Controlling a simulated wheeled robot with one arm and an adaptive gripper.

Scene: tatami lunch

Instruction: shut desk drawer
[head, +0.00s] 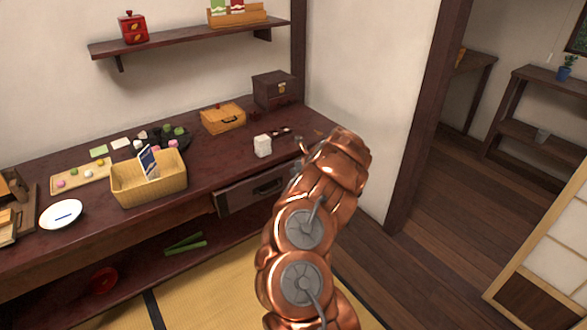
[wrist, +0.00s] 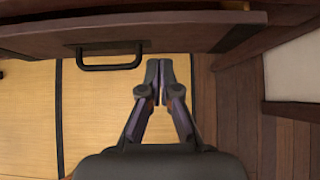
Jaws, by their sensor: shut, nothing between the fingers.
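The desk drawer (head: 240,195) is under the right part of the dark red desk (head: 215,178). Its front seems to stand out a little from the desk, but how far I cannot tell. It has a black bar handle (head: 268,186). In the wrist view the drawer front (wrist: 190,38) spans the top, with the handle (wrist: 110,66) left of centre. My gripper (wrist: 158,64) is shut and empty, its tips just right of the handle and close to the front. Whether they touch it is unclear. In the head view my arm hides the gripper and the drawer's right end.
On the desk are a wicker basket (head: 130,188), a white plate (head: 61,214), a white cube (head: 263,145), a yellow box (head: 222,118) and a dark chest (head: 274,92). A wall post (head: 425,120) stands right of the arm. Tatami and wooden floor (head: 450,240) lie open.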

